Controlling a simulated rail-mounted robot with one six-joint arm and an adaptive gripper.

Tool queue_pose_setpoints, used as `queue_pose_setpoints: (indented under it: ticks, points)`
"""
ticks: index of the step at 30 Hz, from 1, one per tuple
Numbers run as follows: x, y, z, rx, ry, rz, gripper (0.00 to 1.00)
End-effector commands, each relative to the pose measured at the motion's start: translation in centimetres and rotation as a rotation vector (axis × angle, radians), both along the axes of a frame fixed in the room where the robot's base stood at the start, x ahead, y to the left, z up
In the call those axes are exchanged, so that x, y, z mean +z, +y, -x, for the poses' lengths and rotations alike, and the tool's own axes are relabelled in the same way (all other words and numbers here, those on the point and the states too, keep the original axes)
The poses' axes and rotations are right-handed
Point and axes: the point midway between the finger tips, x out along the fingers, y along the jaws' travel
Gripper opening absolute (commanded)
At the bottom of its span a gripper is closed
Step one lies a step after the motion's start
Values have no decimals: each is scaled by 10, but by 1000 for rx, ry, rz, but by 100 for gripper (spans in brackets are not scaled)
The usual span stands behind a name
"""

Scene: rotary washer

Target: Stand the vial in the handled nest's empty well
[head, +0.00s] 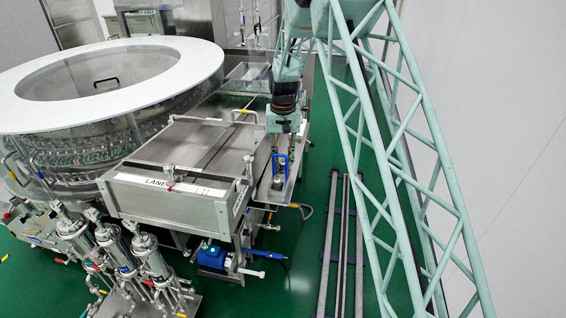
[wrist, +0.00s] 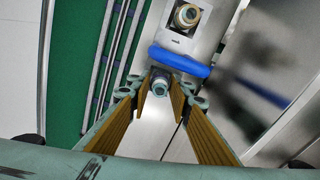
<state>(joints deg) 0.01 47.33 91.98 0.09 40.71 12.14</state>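In the wrist view my gripper (wrist: 160,90) has its yellow-padded fingers converging on both sides of the vial (wrist: 160,84), which has a grey-teal end; it looks held between the tips. The nest's blue handle (wrist: 180,62) crosses just beyond the vial. Past it, a square plate of the nest carries a round brass-coloured ring (wrist: 186,15); its depth cannot be told. In the head view my gripper (head: 283,145) points down just above the blue handle (head: 281,163) on a narrow steel shelf. Whether the vial touches anything below is hidden.
A steel table marked LANE (head: 180,160) adjoins the shelf on the left, with a large white-rimmed rotary drum (head: 205,70) beyond. Steel cylinders (head: 112,245) stand at the front left. Floor rails (head: 343,230) run to the right of the shelf.

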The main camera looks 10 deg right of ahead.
Motion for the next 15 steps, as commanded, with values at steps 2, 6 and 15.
queue_pose_setpoints:
  ticks: [2, 6, 15]
  points:
    - [1, 0, 0, 0, 0, 0, 27]
    - [1, 0, 0, 0, 0, 0, 30]
    - [2, 0, 0, 0, 0, 0, 30]
